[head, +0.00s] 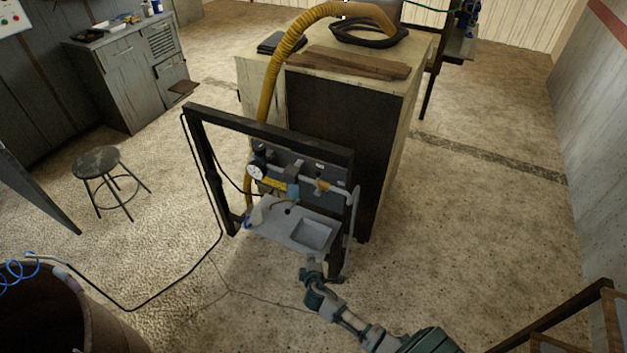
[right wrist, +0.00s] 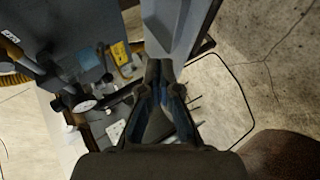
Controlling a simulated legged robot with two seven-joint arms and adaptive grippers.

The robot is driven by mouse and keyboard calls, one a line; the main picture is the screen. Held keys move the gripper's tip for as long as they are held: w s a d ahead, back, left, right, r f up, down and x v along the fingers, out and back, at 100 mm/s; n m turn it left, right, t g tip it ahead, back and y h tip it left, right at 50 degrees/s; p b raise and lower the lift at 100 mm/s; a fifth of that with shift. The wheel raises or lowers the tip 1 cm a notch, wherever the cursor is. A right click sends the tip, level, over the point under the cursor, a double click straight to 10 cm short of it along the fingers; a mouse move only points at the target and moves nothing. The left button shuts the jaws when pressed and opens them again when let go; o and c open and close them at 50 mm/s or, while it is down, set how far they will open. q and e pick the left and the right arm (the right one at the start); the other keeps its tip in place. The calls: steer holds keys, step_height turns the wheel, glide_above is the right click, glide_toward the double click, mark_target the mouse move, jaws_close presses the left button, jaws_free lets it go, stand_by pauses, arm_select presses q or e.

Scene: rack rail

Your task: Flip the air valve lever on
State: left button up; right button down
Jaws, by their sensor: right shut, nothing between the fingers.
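A grey panel (head: 300,172) on a dark frame carries a round gauge (head: 257,171), a blue part (head: 293,189) and a pale pipe that bends down at the right. A small orange-yellow piece (head: 322,186) on the pipe may be the air valve lever; it is too small to tell its position. My right gripper (head: 313,268) is below and right of the panel, apart from it, near the frame's right foot. In the right wrist view its fingers (right wrist: 164,68) are shut and empty, with the panel (right wrist: 85,35) and gauge (right wrist: 86,105) to the left. My left gripper is not in view.
A pale shelf (head: 275,228) with a square tray (head: 313,234) juts out below the panel. The dark frame (head: 265,130) stands before a tall cabinet (head: 400,120) with a yellow hose (head: 285,65). A black cable runs along the floor at left.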

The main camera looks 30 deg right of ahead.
steer(key=w+d+r+n+t+h, duration=0.1)
steer(key=w+r+t+h, duration=0.3)
steer(key=r, duration=0.9)
steer(key=n+t+p, duration=0.1)
steer(key=p, duration=0.1)
glide_toward(318, 183)
steer(key=w+a+r, duration=0.2)
steer(key=w+a, duration=0.1)
steer(key=a, duration=0.2)
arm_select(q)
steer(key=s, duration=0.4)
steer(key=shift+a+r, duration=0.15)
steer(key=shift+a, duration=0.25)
arm_select(e)
steer(key=shift+d+f+y, duration=0.15)
steer(key=shift+d+y, duration=0.1)
steer(key=shift+y, duration=0.15)
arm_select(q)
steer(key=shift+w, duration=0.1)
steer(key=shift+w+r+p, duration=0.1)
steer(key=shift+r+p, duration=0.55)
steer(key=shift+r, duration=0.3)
arm_select(e)
steer(key=w+d, duration=0.5)
steer(key=d, duration=0.2)
steer(key=shift+w+d, duration=0.3)
steer(key=shift+d, duration=0.05)
steer(key=shift+f, duration=0.1)
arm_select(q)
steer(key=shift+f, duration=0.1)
